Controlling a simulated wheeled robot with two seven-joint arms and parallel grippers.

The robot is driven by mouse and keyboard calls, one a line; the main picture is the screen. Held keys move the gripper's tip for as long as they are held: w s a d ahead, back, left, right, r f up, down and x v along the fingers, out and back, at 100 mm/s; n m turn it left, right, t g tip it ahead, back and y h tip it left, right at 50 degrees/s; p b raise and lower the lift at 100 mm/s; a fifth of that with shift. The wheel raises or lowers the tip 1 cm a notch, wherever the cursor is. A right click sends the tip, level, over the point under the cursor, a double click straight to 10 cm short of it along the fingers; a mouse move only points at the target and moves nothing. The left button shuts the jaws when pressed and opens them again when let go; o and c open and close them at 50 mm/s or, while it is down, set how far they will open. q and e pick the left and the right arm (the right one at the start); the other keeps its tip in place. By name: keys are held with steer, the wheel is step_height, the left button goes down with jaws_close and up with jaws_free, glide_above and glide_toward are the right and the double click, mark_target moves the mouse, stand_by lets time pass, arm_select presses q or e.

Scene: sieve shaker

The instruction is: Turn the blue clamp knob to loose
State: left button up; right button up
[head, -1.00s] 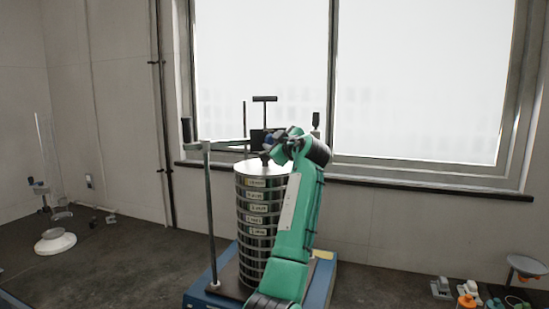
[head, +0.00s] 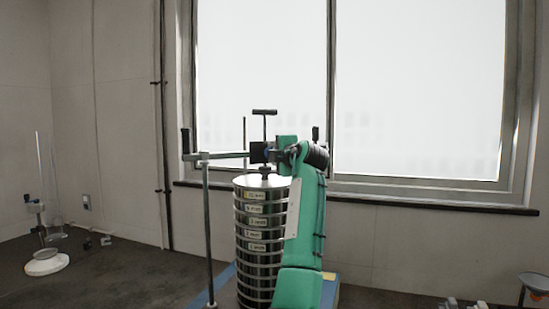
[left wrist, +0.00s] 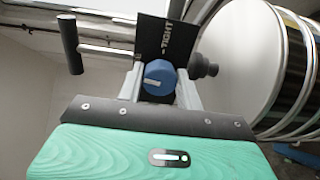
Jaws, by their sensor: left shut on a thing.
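The blue clamp knob (left wrist: 158,77) sits between the two fingers of my left gripper (left wrist: 160,88) in the left wrist view, and the gripper is shut on it. A short white mark shows on the knob's face. A black plate (left wrist: 165,40) behind the knob carries the word TIGHT. In the head view only a small bit of the knob (head: 267,153) shows at the clamp bar (head: 228,155), beside my left gripper (head: 272,153). My green left arm hides part of the clamp. My right gripper is not in view.
The steel sieve stack (head: 255,225) stands under the clamp on the blue shaker base (head: 218,287). A T-shaped handle (head: 264,112) rises above it. A vertical rod (head: 208,235) stands left of the stack. A white-based stand (head: 47,263) is far left. The bench between them is clear.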

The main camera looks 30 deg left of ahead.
arm_select(q)
steer(key=shift+n, duration=0.6)
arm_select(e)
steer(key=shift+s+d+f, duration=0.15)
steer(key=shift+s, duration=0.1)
arm_select(q)
steer(key=shift+n, duration=0.3)
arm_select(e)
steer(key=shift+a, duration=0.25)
arm_select(q)
steer(key=o, duration=1)
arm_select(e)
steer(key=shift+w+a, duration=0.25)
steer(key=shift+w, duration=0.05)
